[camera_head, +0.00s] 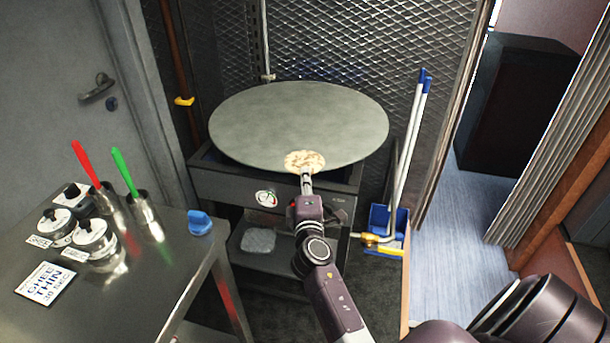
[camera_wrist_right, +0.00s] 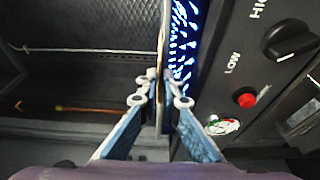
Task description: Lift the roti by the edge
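The roti (camera_head: 304,160) is a round, pale bread with brown spots. It lies at the front edge of the round grey griddle (camera_head: 250,120) and hangs slightly over the rim. My right gripper (camera_head: 306,178) is at the roti's near edge. In the right wrist view, its two fingers (camera_wrist_right: 160,85) are close together on either side of a thin, tan edge, the roti (camera_wrist_right: 160,110) seen edge-on. The griddle rim is close by, and I cannot clearly separate it from the roti there. My left gripper is not in view.
Blue-white burner flames (camera_wrist_right: 183,40) and the stove's knob panel (camera_wrist_right: 240,70) are close beside the fingers. A steel table (camera_head: 150,275) with canisters and red and green-handled tools stands at left. A broom and dustpan (camera_head: 385,225) stand at right.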

